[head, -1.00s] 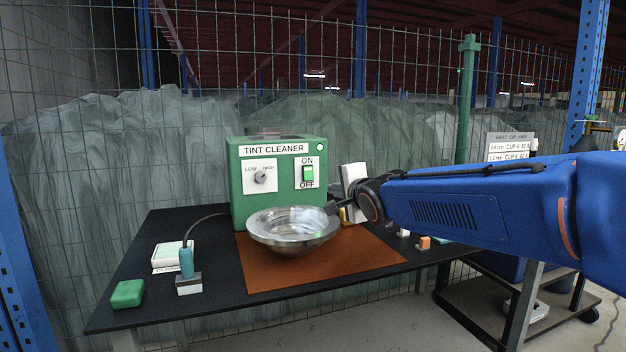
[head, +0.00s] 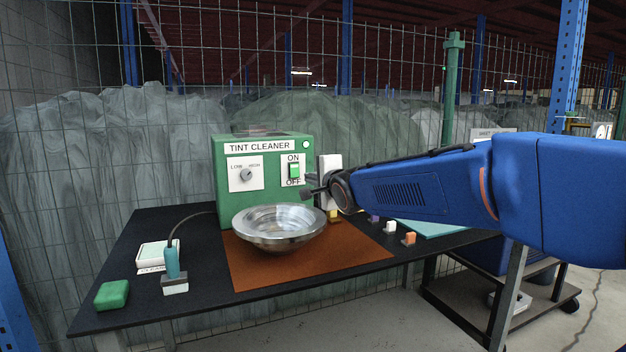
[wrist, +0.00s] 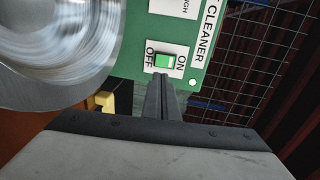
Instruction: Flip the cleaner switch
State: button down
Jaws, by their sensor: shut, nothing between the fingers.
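The green tint cleaner box (head: 222,185) stands on the table, with its green rocker switch (head: 294,171) on a white plate marked ON above and OFF below. In the wrist view the switch (wrist: 163,61) lies just beyond my fingertips, and the view is turned on its side. My gripper (head: 305,192) is shut and empty, to the lower right of the switch in the head view. It also shows in the wrist view (wrist: 158,78), close to the switch plate; I cannot tell whether it touches. The small indicator (head: 306,144) at the box's upper right looks pale.
A shiny metal bowl (head: 280,228) sits on the brown mat (head: 255,276) in front of the box. A teal-handled tool (head: 172,262) in a block, a green block (head: 112,295) and a white pad (head: 158,254) stand at left. Small blocks lie right.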

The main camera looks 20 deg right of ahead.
aim_at(296, 176)
jog(key=w, duration=0.3)
jog(key=w+f, duration=0.1)
jog(key=w, duration=0.3)
jog(key=w+a, duration=0.1)
jog(key=w, duration=0.2)
jog(key=shift+w+f, duration=0.15)
jog(key=shift+f, duration=0.05)
jog(key=shift+w+f, duration=0.2)
jog(key=shift+w, duration=0.1)
jog(key=shift+f, duration=0.2)
jog(key=shift+s+f, duration=0.1)
